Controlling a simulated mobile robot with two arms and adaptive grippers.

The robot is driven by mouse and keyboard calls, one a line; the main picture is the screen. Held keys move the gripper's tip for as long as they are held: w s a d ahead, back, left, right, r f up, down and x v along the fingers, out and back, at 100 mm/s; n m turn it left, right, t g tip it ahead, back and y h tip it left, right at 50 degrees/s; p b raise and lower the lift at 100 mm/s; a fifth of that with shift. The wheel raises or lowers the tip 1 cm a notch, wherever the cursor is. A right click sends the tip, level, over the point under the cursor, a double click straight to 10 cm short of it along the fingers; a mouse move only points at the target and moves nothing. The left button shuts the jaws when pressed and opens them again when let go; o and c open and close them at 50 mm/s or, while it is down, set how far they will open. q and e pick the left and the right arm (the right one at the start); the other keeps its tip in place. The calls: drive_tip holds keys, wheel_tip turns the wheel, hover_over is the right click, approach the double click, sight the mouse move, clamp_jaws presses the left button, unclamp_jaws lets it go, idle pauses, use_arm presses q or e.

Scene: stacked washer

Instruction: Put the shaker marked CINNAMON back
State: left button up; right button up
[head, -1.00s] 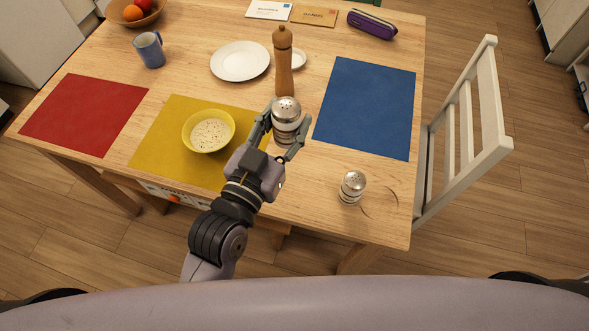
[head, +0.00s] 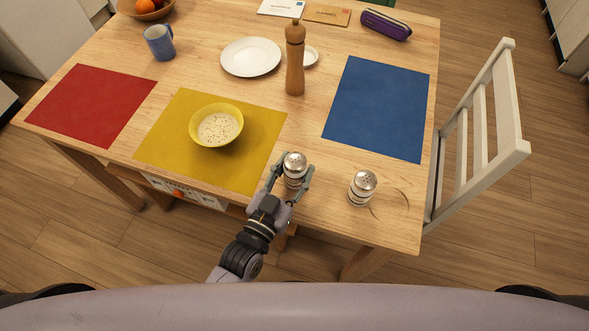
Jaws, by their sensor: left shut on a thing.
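My left gripper (head: 291,183) is shut around a shaker (head: 294,165) with a silver perforated cap, at the table's front edge. The shaker is upright, just right of the yellow mat's lower right corner; its label is hidden by the fingers. I cannot tell for sure whether its base touches the table. A second, similar shaker (head: 362,187) stands to the right on bare wood, apart from the gripper; its label is too small to read. My right gripper is not in view.
The wooden table (head: 300,125) holds a yellow bowl (head: 216,125) on the yellow mat (head: 165,150), a red mat (head: 90,105), a blue mat (head: 377,108), a tall pepper mill (head: 295,60), a white plate (head: 250,57) and a blue mug (head: 159,43). A white chair (head: 480,135) stands at right.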

use_arm(q)
drive_tip(key=shift+f, duration=0.15)
drive_tip(key=o, duration=1)
drive_tip(key=shift+o, duration=0.9)
drive_tip(key=shift+s+a, duration=0.1)
drive_tip(key=shift+s, duration=0.05)
drive_tip(key=v, duration=1.1)
drive_tip(key=shift+s+b, duration=0.3)
drive_tip(key=shift+b, duration=0.1)
